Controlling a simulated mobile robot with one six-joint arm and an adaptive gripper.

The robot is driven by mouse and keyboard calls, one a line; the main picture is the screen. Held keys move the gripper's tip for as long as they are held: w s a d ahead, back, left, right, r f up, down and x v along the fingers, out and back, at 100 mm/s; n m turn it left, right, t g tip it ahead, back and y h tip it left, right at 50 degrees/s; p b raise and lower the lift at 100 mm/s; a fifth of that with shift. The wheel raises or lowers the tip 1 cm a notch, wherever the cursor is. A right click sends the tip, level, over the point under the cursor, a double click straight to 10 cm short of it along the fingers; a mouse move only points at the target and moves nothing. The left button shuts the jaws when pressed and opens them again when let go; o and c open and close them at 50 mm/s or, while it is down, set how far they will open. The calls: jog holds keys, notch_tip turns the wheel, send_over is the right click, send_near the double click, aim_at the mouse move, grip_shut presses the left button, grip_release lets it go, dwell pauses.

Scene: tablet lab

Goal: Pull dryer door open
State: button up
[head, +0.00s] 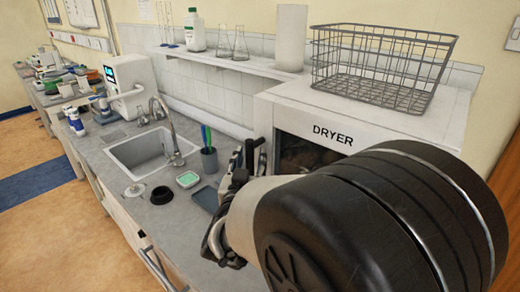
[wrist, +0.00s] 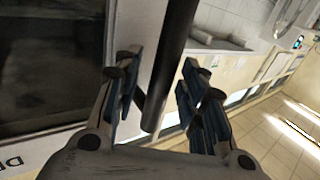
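The white dryer (head: 385,128), marked DRYER, stands at the right of the counter in the head view. Its door has a dark window (head: 295,155), also in the wrist view (wrist: 50,65), and looks shut; my arm covers much of it. A dark bar handle (wrist: 170,60) runs along the door's edge in the wrist view. My gripper (wrist: 158,90) is open, with its blue-padded fingers on either side of the handle and visible gaps to it. In the head view my gripper (head: 232,195) is at the dryer's left front, partly hidden by my arm.
A wire basket (head: 380,70) sits on top of the dryer. A cup with pens (head: 209,158), a green-lidded dish (head: 188,179) and a dark tablet (head: 206,199) lie left of my gripper. The sink (head: 145,150) is farther left. The floor (head: 50,230) in front is clear.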

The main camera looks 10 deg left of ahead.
jog(key=shift+s, duration=0.15)
jog(key=shift+c, duration=0.2)
grip_shut()
dwell(0.5)
